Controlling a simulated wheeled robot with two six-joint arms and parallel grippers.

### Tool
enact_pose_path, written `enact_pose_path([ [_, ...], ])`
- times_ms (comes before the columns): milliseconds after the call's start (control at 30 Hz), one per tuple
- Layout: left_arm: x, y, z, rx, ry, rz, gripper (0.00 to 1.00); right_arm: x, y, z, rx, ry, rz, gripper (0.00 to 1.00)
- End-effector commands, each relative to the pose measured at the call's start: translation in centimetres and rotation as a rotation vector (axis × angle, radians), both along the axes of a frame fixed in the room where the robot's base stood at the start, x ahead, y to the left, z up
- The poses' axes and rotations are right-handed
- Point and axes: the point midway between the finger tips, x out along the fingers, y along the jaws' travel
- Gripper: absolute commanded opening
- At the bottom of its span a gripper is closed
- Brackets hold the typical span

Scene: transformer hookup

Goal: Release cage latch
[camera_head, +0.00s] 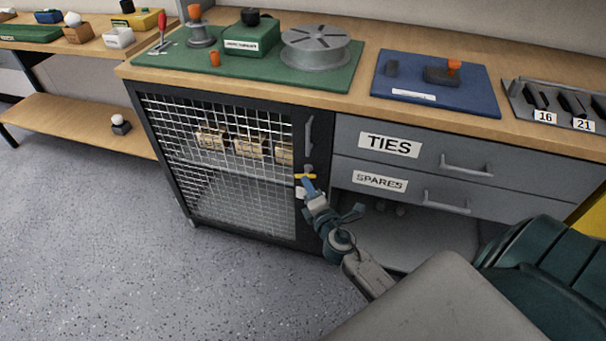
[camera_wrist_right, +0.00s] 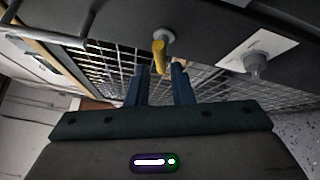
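The cage (camera_head: 215,165) is a dark cabinet with a wire mesh door, shut, under the bench. Its latch (camera_head: 305,176) is a small yellow lever on the door's right frame, lying about level in the head view. In the right wrist view the yellow latch (camera_wrist_right: 159,55) sticks out from a grey pivot. My right gripper (camera_head: 308,186) is at the latch. In the wrist view its two blue fingers (camera_wrist_right: 160,74) are apart, with the lever's free end at the gap between the tips; no clear contact shows. My left gripper is out of view.
A grey door handle (camera_head: 309,134) is above the latch. A white plate with a grey knob (camera_wrist_right: 256,62) is beside it in the wrist view. Drawers marked TIES (camera_head: 389,146) and SPARES stand to the right. The floor (camera_head: 110,250) before the cage is clear.

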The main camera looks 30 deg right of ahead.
Motion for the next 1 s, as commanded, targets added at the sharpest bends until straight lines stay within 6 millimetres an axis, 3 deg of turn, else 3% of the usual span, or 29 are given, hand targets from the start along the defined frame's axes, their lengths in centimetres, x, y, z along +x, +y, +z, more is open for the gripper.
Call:
enact_pose_path([
  [133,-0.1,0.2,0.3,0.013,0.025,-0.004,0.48,2.6,-0.6,0.1,0.001,-0.001,-0.001,0.21],
  [333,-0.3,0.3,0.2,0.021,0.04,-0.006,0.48,4.3,-1.0,-0.1,0.001,0.001,0.0,0.21],
  [667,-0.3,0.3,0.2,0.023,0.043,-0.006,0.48,4.6,-1.0,-0.1,0.001,0.001,0.0,0.21],
  [800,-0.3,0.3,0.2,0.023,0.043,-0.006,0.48,4.6,-1.0,-0.1,0.001,0.001,0.0,0.0],
  [1000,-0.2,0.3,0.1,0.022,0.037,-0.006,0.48,4.6,-1.0,-0.2,0.003,-0.001,-0.001,0.0],
])
